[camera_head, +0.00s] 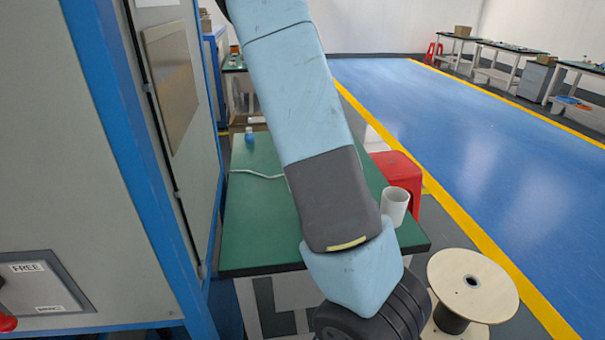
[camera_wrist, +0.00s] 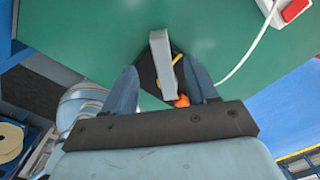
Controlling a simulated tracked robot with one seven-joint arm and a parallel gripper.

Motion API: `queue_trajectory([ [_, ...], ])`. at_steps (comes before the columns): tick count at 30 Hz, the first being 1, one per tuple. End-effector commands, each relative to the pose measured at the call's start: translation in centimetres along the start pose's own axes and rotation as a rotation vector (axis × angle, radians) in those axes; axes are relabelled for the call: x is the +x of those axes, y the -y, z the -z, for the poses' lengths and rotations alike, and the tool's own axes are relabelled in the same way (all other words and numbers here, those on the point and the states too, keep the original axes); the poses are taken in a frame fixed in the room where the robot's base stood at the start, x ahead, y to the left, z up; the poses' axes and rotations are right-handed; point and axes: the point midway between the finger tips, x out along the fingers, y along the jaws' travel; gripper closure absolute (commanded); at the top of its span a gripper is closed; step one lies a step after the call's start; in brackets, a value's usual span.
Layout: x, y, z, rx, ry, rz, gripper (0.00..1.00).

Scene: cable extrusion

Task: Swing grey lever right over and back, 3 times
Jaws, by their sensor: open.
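The grey lever (camera_wrist: 161,62) shows in the wrist view as a plain flat bar, with a dark base plate behind it on a green surface (camera_wrist: 95,40). A yellow piece and an orange piece (camera_wrist: 182,101) sit beside the lever's near end. My gripper (camera_wrist: 160,66) is open, with one blue-grey finger on each side of the lever. The gaps show no clear touch on either side. In the head view neither the lever nor my gripper can be made out; my arm crosses the middle of that view.
A white cable (camera_wrist: 244,55) runs right of the lever to a red switch (camera_wrist: 294,9). In the head view, a green-topped table (camera_head: 260,225) holds a white cup (camera_head: 395,204). A blue-framed cabinet (camera_head: 110,100) stands left, a wooden spool (camera_head: 473,285) right. Blue floor beyond is open.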

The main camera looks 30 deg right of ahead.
Motion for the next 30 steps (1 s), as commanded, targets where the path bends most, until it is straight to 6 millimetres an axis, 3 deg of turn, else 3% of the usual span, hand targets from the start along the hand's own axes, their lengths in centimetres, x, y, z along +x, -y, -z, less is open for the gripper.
queue_trajectory([
  [3, -1.9, -0.1, -0.1, -0.003, 0.002, 0.001, 0.43],
  [9, -3.5, -0.1, -0.1, -0.003, 0.0, 0.001, 0.43],
  [23, -4.0, -0.3, 0.0, -0.015, 0.004, -0.002, 0.43],
  [30, -6.2, -2.9, 0.8, -0.242, 0.072, -0.027, 0.43],
])
